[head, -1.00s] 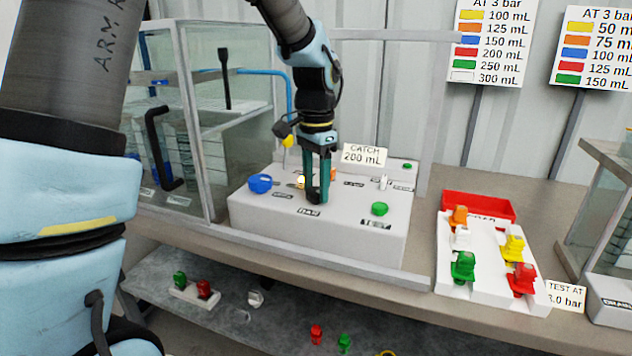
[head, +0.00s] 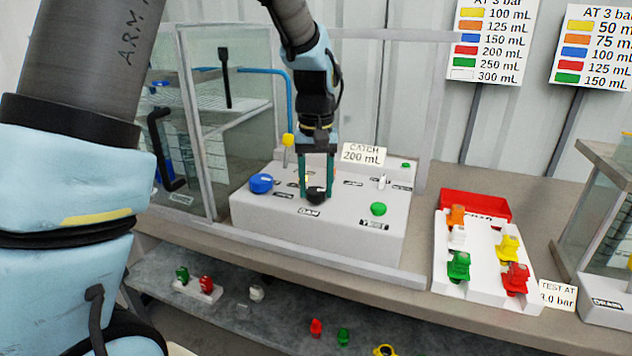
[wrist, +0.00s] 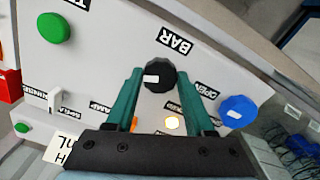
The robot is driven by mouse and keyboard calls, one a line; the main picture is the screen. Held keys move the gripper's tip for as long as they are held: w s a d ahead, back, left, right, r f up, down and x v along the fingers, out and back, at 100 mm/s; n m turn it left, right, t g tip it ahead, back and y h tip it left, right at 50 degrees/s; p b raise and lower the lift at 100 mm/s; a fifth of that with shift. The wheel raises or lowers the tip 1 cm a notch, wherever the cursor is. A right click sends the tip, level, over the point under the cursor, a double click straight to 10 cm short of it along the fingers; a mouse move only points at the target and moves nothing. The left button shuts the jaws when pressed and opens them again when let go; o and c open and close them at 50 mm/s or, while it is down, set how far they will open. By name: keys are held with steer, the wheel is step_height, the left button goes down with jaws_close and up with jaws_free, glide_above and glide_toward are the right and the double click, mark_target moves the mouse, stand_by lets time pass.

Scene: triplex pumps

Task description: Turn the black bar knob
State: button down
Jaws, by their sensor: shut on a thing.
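The black bar knob (head: 316,198) stands on the sloped face of the light grey panel, above the BAR label (head: 309,212). In the wrist view the knob (wrist: 160,68) is dark and round with a white mark on it, and lies between the fingertips. My gripper (head: 317,191) points down from above, its two teal fingers on either side of the knob. In the wrist view my gripper (wrist: 160,77) is shut on the knob. The fingers hide part of the knob's sides.
A blue knob (head: 261,183) is left of the black one and a green TEST button (head: 378,209) right. A lit lamp (wrist: 172,122) and a CATCH 200 mL card (head: 363,154) sit behind. A glass-walled tank (head: 222,130) stands close on the left.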

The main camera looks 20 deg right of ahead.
mark_target(316, 190)
steer(key=n+p, duration=0.1)
steer(key=n, duration=0.2)
steer(key=shift+r+n, duration=0.15)
steer(key=shift+n, duration=0.15)
steer(key=n+p, duration=0.2)
steer(key=n, duration=0.1)
steer(key=shift+n, duration=0.3)
steer(key=n+p, duration=0.2)
steer(key=n, duration=0.1)
steer(key=shift+n, duration=0.3)
steer(key=shift+n+p, duration=0.8)
steer(key=shift+n, duration=0.6)
steer(key=shift+w, duration=0.1)
steer(key=shift+c, duration=1.3)
jaws_free()
step_height(316, 190, up, 11)
steer(key=b, duration=0.2)
steer(key=shift+f, duration=0.2)
